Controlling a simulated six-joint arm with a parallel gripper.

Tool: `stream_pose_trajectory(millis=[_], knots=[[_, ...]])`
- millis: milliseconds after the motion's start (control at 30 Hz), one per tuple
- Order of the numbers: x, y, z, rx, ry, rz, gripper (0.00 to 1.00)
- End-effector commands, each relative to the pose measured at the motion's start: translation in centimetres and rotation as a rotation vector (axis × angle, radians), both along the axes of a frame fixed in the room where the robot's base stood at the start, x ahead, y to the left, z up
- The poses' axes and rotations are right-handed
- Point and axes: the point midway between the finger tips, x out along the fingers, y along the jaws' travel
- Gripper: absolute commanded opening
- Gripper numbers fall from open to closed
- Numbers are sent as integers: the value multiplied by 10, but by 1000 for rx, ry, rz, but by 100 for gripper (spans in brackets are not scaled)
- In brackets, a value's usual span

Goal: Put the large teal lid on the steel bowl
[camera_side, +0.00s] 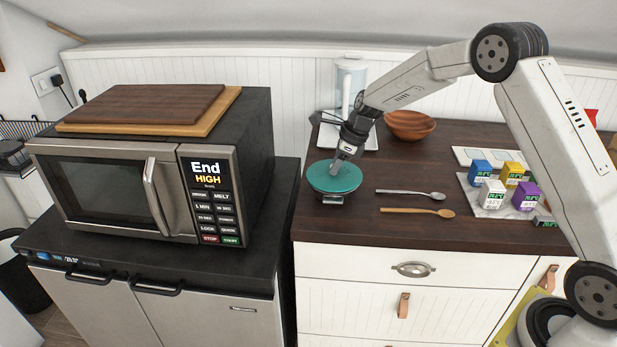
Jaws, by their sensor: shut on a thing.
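The large teal lid (322,179) is a round, shallow disc near the left end of the dark wooden counter. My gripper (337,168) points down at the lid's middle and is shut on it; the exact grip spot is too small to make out. Part of the steel bowl (333,200) shows as a small shiny piece just under the lid's front edge. The lid hides most of the bowl. I cannot tell whether the lid rests on the bowl's rim or hangs slightly above it.
A steel spoon (410,194) and a wooden spoon (418,210) lie right of the lid. A wooden bowl (409,124) and a white pitcher (350,85) on a tray stand behind. Several small boxes (525,196) sit at right. A microwave (110,195) stands left, beyond the counter's edge.

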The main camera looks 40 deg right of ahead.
Motion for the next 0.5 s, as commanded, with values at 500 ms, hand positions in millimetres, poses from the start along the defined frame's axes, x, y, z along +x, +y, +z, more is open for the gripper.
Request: stream_pose_trajectory(millis=[500], knots=[[0, 0, -4, 0, 0, 0, 0]])
